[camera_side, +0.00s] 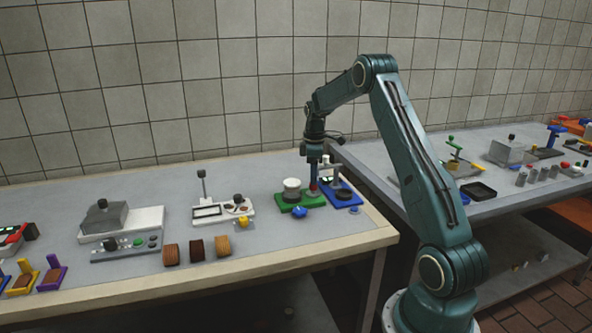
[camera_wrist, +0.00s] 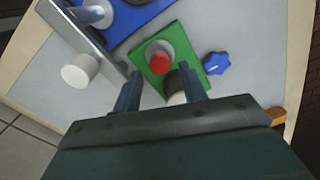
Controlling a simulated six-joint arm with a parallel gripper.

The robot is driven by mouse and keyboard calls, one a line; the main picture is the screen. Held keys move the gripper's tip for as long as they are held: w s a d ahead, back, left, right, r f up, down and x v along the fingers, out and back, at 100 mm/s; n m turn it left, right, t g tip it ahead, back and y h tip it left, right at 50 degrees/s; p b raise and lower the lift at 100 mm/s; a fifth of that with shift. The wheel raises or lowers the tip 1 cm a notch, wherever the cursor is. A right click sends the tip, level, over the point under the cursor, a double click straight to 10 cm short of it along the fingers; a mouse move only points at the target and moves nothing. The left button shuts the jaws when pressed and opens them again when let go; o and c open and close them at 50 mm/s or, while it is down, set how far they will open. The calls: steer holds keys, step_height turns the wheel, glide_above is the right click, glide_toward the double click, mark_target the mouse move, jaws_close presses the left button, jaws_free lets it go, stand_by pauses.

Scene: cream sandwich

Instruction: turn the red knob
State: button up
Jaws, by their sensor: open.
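The red knob (camera_wrist: 159,60) sits in a grey round collar on a green plate (camera_wrist: 143,50) in the wrist view. In the side view, a small red part (camera_side: 313,186) shows just below my gripper (camera_side: 314,176), over the right part of the green plate (camera_side: 285,207). My gripper (camera_wrist: 160,72) is open, with one finger on each side of the knob in the wrist view. I cannot tell whether the fingers touch it or how far above it they are. A dark cylinder (camera_wrist: 178,84) partly shows near the right finger.
A blue star-shaped knob (camera_wrist: 216,63) lies beside the green plate. A blue plate (camera_side: 343,197) stands close on the right. A white round part (camera_side: 291,184) rises from the green plate's left.

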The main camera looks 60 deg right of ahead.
steer(key=shift+r, duration=2.6)
steer(key=s+r+m+t, duration=0.4)
steer(key=s+m, duration=0.1)
steer(key=m, duration=0.1)
steer(key=shift+s+a+r+t, duration=0.25)
steer(key=shift+s+r+t, duration=0.05)
steer(key=shift+s+r, duration=0.1)
glide_toward(318, 193)
steer(key=w+f, duration=0.4)
steer(key=shift+w+a+f, duration=0.15)
steer(key=shift+w+a, duration=0.1)
steer(key=shift+w, duration=0.15)
steer(key=c, duration=1)
